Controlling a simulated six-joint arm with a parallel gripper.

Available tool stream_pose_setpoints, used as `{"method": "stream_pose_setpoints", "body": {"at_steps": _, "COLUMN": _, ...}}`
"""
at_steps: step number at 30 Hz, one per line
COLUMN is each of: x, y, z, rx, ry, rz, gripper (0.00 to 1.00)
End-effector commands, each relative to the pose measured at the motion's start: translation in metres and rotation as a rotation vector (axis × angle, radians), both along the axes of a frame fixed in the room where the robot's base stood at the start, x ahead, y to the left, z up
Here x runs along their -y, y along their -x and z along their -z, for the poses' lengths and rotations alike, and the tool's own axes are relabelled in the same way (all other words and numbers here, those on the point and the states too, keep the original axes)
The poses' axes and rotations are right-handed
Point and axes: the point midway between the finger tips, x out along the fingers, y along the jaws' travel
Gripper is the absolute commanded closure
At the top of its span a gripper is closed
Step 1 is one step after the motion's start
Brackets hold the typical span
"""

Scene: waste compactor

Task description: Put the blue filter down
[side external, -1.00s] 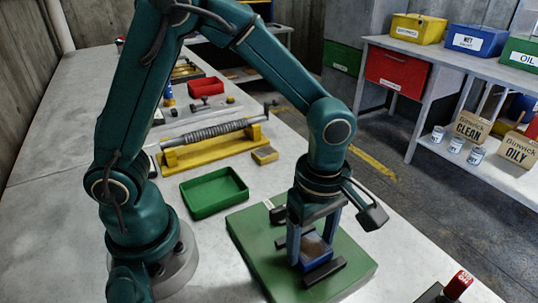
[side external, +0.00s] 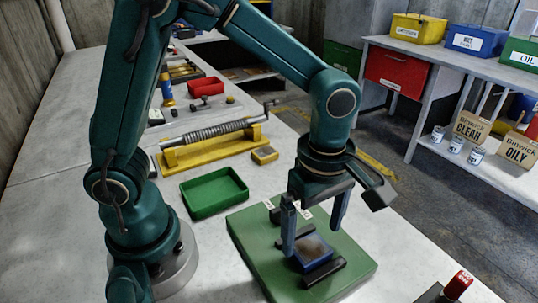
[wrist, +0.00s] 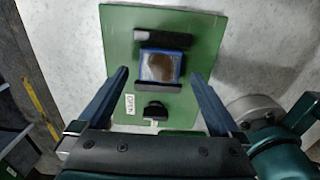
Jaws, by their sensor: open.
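The blue filter (side external: 312,250) is a blue square frame with a brown, dirty-looking middle. It lies flat on the green board (side external: 252,262), between two black bars. It also shows in the wrist view (wrist: 162,67), between the black bars above and below it. My gripper (side external: 313,238) is open above the filter, its two blue fingers wide apart. In the wrist view the fingers (wrist: 160,78) stand left and right of the filter, apart from it, with nothing between them in their grip.
A green tray (side external: 214,210) stands left of the board. A yellow stand with a spring-like rod (side external: 212,140) and a yellow block (side external: 265,155) lie behind. A red-topped item (side external: 458,285) is at the front right. Bare grey table lies left of the board.

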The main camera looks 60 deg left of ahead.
Motion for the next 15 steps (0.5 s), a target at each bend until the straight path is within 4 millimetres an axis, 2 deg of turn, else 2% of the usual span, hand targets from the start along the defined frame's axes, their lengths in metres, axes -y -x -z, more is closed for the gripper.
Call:
{"method": "stream_pose_setpoints", "body": {"at_steps": 3, "x": 0.001, "y": -0.002, "z": -0.028, "rx": 0.009, "ry": 0.004, "rz": 0.000, "gripper": 0.00}}
{"method": "stream_pose_setpoints", "body": {"at_steps": 7, "x": 0.001, "y": -0.002, "z": -0.054, "rx": 0.008, "ry": 0.003, "rz": 0.000, "gripper": 0.00}}
{"method": "stream_pose_setpoints", "body": {"at_steps": 15, "x": 0.000, "y": -0.001, "z": -0.084, "rx": 0.003, "ry": 0.001, "rz": 0.000, "gripper": 0.00}}
